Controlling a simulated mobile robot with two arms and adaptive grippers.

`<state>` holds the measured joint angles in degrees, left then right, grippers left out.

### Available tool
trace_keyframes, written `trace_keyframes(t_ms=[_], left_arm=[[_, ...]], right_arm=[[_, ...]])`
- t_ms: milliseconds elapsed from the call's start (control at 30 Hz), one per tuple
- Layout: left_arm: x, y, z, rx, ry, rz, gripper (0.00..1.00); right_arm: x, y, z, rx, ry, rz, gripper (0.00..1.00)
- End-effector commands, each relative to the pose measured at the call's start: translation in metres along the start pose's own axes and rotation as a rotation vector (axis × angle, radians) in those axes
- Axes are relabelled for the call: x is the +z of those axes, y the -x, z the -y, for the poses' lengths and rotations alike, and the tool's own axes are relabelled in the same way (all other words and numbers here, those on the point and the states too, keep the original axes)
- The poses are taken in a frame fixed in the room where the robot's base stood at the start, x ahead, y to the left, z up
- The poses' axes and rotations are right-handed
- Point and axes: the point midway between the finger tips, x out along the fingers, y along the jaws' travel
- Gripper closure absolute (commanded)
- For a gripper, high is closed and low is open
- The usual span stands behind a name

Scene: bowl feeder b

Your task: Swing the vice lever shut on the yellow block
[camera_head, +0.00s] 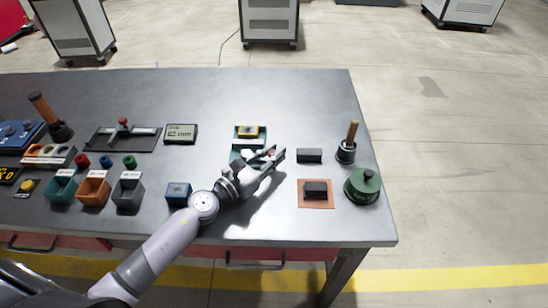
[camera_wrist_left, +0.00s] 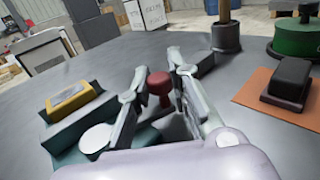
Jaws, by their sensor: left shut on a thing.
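The vice (camera_head: 237,142) is a teal fixture near the middle of the table, and it also shows in the wrist view (camera_wrist_left: 70,137). The yellow block (camera_head: 249,131) with a grey top sits in its far part; it is at the left in the wrist view (camera_wrist_left: 73,98). A pale round disc (camera_wrist_left: 96,138) is on the near part. The red knob (camera_wrist_left: 159,88) of the vice lever is between the fingers of my left gripper (camera_head: 273,153), which is shut on it. The lever's arm is mostly hidden by the gripper. My right gripper is not in view.
Right of the gripper are a black block (camera_head: 309,155), an orange mat (camera_head: 316,204) bearing another black block, a green round container (camera_head: 363,187) and a wooden-handled tool in a cup (camera_head: 346,150). Coloured bins (camera_head: 94,191) stand left. The table's back middle is clear.

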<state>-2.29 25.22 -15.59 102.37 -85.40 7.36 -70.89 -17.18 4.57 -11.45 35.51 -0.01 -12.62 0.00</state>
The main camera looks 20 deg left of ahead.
Motion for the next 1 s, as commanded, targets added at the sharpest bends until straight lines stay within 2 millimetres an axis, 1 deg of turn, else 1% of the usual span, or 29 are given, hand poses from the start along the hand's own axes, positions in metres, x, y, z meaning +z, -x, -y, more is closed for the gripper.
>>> trace_keyframes(t_ms=[33, 100, 433, 467, 500, 767, 1000], left_arm=[[-0.0038, 0.0018, 0.0000, -0.018, -0.002, -0.001, 1.00], [-0.0024, 0.0030, 0.0009, -0.035, -0.001, -0.002, 1.00], [-0.0002, 0.0037, 0.0021, -0.045, 0.002, -0.003, 1.00], [-0.0001, 0.0037, 0.0021, -0.045, 0.002, -0.003, 0.81], [-0.0002, 0.0037, 0.0021, -0.045, 0.002, -0.003, 0.79], [-0.0001, 0.0035, 0.0019, -0.044, 0.001, -0.003, 0.61], [0.0001, 0.0034, 0.0018, -0.044, 0.001, -0.002, 0.61]], right_arm=[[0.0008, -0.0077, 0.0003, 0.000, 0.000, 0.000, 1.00], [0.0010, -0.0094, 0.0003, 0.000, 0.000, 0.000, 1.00], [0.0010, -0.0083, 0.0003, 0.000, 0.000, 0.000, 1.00], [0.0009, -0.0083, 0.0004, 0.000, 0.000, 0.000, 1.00], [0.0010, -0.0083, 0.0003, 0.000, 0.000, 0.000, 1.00], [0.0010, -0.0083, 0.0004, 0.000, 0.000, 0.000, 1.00], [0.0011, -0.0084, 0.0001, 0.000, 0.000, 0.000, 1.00]])
